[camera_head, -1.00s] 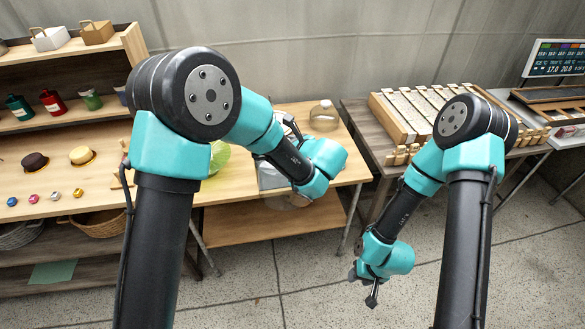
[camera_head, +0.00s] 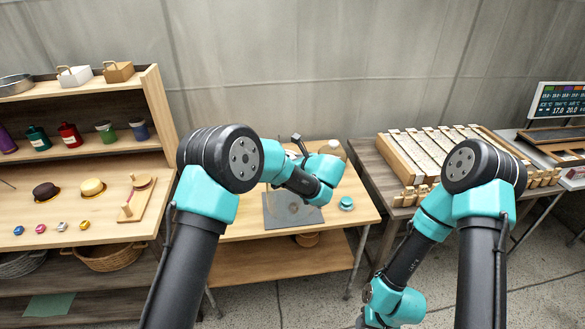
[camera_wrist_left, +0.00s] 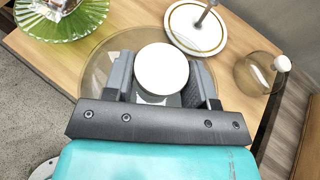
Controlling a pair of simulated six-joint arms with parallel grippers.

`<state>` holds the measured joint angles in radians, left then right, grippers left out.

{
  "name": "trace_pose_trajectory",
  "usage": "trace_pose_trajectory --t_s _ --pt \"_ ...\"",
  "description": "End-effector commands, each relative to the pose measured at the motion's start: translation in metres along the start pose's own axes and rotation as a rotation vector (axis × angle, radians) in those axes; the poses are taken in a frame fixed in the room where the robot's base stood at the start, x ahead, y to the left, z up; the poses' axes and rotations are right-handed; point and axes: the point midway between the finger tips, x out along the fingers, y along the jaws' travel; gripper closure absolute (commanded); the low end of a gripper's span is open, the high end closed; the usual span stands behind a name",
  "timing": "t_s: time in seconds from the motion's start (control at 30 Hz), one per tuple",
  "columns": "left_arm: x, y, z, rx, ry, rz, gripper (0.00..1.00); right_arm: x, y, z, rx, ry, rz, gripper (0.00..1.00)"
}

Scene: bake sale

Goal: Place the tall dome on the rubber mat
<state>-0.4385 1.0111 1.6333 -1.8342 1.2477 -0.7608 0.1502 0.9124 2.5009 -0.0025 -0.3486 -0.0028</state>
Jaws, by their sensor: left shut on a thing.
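The tall dome (camera_wrist_left: 96,66) is clear, amber-tinted glass with a round white knob (camera_wrist_left: 161,68) on top. In the left wrist view, my left gripper (camera_wrist_left: 161,88) is shut on this knob, one finger on each side. The dome's underside and what it stands or hangs over are hidden. The grey rubber mat (camera_head: 278,213) lies on the middle table in the head view, partly behind my left arm. I cannot tell from the head view whether the dome touches it. My right gripper is below the frame; only its arm shows.
A smaller glass dome (camera_wrist_left: 256,72) stands right of the held dome. A white, gold-rimmed plate with a post (camera_wrist_left: 196,28) and a green glass stand (camera_wrist_left: 70,25) are close by. A teal object (camera_head: 346,203) sits right of the mat. Shelves with goods stand left.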

Motion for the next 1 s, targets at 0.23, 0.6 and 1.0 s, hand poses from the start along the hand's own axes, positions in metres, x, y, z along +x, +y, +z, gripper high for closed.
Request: trace_pose_trajectory --t_s 0.23,0.6,1.0 --pt "0.02 -0.016 0.006 -0.002 -0.001 0.0 0.8 0.0 0.0 0.0 0.0 0.0 0.0 0.57" --pt "0.022 -0.017 0.002 0.0 0.0 0.001 0.8 0.0 0.0 0.0 0.0 0.0 0.0 0.57" --pt "0.034 -0.016 -0.026 0.0 -0.001 0.001 0.8 0.0 0.0 0.0 0.0 0.0 0.0 0.57"
